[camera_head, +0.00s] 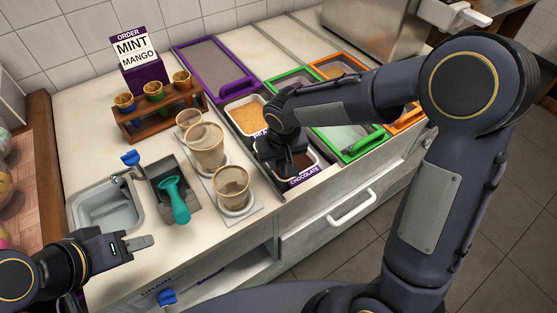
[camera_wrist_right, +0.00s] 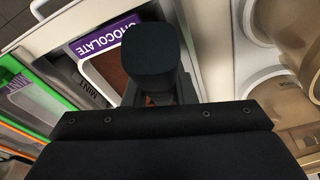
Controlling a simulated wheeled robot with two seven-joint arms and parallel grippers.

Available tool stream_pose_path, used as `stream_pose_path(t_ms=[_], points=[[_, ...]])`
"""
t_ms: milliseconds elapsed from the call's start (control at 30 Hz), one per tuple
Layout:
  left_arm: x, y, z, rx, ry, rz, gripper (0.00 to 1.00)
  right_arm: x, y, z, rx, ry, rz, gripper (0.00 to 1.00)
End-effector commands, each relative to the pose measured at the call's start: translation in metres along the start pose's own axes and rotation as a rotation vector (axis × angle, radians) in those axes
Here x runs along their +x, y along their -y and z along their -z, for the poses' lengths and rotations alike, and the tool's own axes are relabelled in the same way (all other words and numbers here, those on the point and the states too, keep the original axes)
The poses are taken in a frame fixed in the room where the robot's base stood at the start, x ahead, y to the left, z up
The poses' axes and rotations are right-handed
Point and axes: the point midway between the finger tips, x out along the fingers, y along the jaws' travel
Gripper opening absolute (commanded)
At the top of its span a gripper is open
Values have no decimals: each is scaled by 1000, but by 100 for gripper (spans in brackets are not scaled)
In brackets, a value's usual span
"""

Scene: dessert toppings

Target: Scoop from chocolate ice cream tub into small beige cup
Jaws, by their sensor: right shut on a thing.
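The chocolate ice cream tub (camera_head: 309,165) is in the counter's front row, with a purple CHOCOLATE label. Its brown contents (camera_wrist_right: 108,70) also show in the wrist view. My right gripper (camera_head: 285,160) is low over this tub and covers much of it. Three beige cups stand to the left: a front one (camera_head: 232,186), a taller middle one (camera_head: 205,148) and a back one (camera_head: 186,117), partly hidden. I cannot tell which is smallest. My left gripper (camera_head: 145,242) is empty at the counter's left front; its finger gap does not show.
A teal scoop (camera_head: 175,197) rests in a grey holder beside the sink (camera_head: 105,207). A wooden cone rack (camera_head: 160,122) and the MINT MANGO order sign (camera_head: 135,52) stand behind.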

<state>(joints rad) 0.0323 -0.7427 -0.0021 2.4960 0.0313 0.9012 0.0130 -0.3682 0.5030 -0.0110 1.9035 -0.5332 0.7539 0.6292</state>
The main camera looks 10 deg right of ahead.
Motion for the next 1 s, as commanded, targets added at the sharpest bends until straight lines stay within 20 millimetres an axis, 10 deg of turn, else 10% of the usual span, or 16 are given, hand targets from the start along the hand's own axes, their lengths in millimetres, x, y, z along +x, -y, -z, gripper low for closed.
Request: stream_pose_path(t_ms=[1000], points=[[-38,-17,19,0,1,0,37,-72,-5,-6,0,-1,0,0]])
